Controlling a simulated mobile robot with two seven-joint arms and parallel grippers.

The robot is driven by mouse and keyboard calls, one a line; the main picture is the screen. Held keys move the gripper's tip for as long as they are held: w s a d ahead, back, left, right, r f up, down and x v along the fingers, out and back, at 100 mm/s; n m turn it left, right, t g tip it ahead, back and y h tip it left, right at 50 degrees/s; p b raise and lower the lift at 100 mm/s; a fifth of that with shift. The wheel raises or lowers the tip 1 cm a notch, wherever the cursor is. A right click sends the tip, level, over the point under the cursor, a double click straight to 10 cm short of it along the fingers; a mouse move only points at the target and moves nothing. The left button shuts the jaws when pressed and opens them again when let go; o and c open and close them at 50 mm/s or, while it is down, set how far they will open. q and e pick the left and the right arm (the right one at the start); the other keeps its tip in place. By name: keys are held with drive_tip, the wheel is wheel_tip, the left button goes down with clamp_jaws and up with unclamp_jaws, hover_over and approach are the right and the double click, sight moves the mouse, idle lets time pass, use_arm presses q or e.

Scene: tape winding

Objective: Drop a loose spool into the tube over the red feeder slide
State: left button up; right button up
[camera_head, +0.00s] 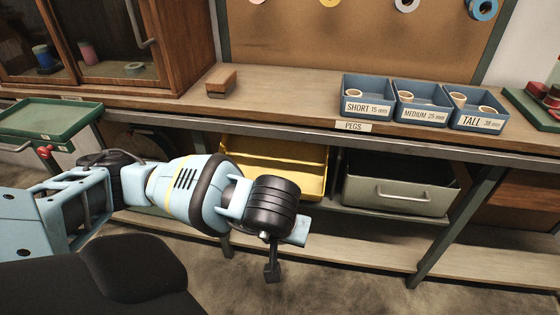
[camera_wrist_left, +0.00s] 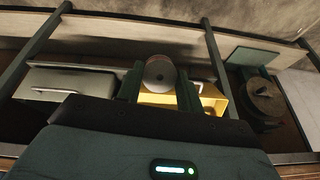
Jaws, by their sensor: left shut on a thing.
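My left gripper (camera_head: 272,262) hangs in front of the workbench in the head view, out over the floor and below bench-top height. In the left wrist view its two dark fingers (camera_wrist_left: 159,90) are shut on a round greyish spool (camera_wrist_left: 158,72) with a small hole at its centre. The spool's flat face shows; the fingers hold it from both sides. In the head view I cannot make out the spool at the gripper. No tube over a red slide can be made out in either view. My right gripper is not in view.
The bench top (camera_head: 290,100) carries a small wooden block (camera_head: 221,82) and three blue peg bins (camera_head: 368,108). Below are a yellow bin (camera_head: 280,165) and a grey drawer box (camera_head: 400,185). A green tray (camera_head: 45,118) stands left. A green tray with red things (camera_head: 553,92) is right.

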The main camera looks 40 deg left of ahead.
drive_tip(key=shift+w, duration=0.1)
